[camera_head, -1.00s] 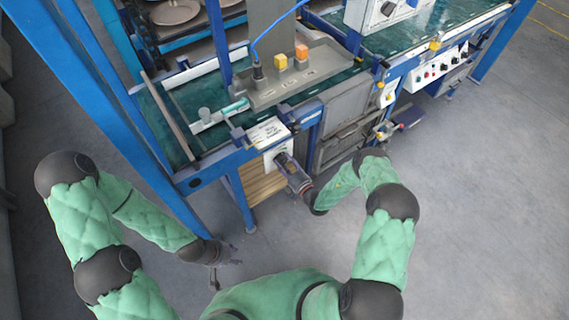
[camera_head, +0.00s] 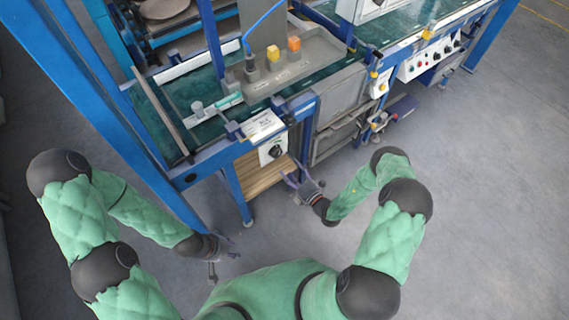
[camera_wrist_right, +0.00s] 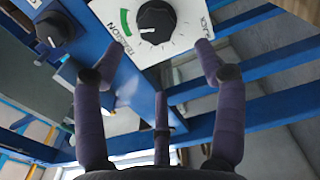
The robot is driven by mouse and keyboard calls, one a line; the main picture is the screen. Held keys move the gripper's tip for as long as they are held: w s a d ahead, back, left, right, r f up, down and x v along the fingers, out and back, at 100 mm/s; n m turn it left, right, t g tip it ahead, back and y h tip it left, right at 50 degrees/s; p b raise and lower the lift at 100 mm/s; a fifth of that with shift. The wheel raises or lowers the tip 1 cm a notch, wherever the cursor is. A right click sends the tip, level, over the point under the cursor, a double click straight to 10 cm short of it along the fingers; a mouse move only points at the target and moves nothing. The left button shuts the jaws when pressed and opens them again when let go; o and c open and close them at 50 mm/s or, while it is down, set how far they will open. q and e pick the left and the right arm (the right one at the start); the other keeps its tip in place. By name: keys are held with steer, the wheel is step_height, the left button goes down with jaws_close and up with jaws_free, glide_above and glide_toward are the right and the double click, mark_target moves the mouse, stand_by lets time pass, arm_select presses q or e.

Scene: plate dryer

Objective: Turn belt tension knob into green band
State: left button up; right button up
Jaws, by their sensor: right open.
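The black tension knob (camera_head: 275,152) is on a small white panel (camera_head: 265,156) on the blue frame's front. In the right wrist view the knob (camera_wrist_right: 157,21) shows near the top, with scale marks around it and a white mark at its lower left edge. The green band (camera_wrist_right: 126,22) lies left of the knob, near the word TENSION. My right gripper (camera_head: 292,180) is open and empty, below and in front of the panel, apart from the knob. Its spread fingers also show in the wrist view (camera_wrist_right: 158,66). My left gripper (camera_head: 213,268) hangs low left, away from the panel; its jaws are too small to read.
A second black knob (camera_wrist_right: 55,28) sits left of the panel in the wrist view. Blue frame posts (camera_head: 236,190) and a wooden board (camera_head: 262,176) are near my right gripper.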

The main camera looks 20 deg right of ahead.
steer(key=shift+v, duration=1.55)
steer(key=shift+a, duration=0.15)
